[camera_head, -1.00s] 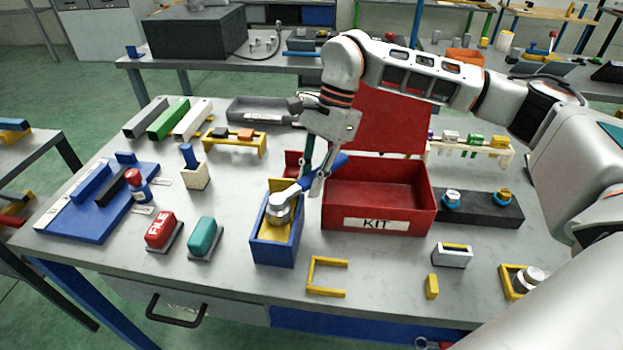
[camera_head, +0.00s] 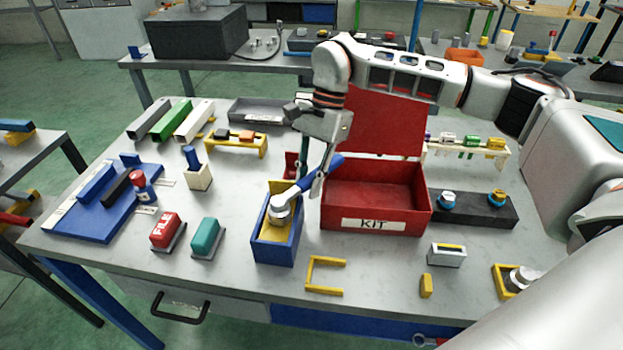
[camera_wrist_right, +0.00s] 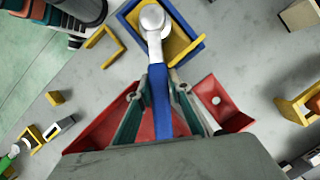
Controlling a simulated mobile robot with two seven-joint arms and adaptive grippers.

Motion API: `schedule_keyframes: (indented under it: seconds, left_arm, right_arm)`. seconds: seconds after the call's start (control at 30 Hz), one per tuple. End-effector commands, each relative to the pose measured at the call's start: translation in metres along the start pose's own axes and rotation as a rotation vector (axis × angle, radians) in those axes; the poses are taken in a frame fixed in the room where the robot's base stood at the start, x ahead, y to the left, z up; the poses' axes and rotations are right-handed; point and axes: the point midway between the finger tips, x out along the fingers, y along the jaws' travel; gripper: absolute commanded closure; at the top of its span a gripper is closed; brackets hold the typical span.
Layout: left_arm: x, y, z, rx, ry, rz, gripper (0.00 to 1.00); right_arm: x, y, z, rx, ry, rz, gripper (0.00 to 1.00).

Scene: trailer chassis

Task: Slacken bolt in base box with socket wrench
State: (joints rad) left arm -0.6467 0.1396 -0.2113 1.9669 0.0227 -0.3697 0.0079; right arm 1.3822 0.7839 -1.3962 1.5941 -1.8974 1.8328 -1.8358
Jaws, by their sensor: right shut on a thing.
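The blue base box (camera_head: 272,248) with a yellow inside stands on the table left of the red kit box. The socket wrench (camera_head: 296,197) has a silver head and a blue handle. Its head sits inside the base box and covers the place where a bolt would show, so the bolt is hidden. My right gripper (camera_head: 318,190) is shut on the wrench's handle, above the gap between the two boxes. In the right wrist view the blue handle (camera_wrist_right: 160,100) lies between the fingers, and the head (camera_wrist_right: 153,18) is over the box. My left gripper is not in view.
The open red kit box (camera_head: 375,205) stands close on the right of the base box. A red eraser-like block (camera_head: 165,231) and a teal one (camera_head: 206,238) lie to the left. A yellow bracket (camera_head: 325,276) lies in front. The front table middle is mostly clear.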

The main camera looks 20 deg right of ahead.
Motion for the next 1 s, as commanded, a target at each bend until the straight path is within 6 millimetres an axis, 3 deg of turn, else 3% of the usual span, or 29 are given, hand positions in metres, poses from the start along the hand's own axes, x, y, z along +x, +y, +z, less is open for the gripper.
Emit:
schedule_keyframes:
  seconds: [0.07, 1.0]
  left_arm:
    - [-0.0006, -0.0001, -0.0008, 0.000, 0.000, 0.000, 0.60]
    - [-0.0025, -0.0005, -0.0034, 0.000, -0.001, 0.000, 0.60]
  right_arm:
    - [-0.0072, -0.0115, 0.0024, -0.032, 0.008, -0.032, 1.00]
    - [-0.0122, -0.0078, 0.0053, 0.014, 0.009, -0.054, 1.00]
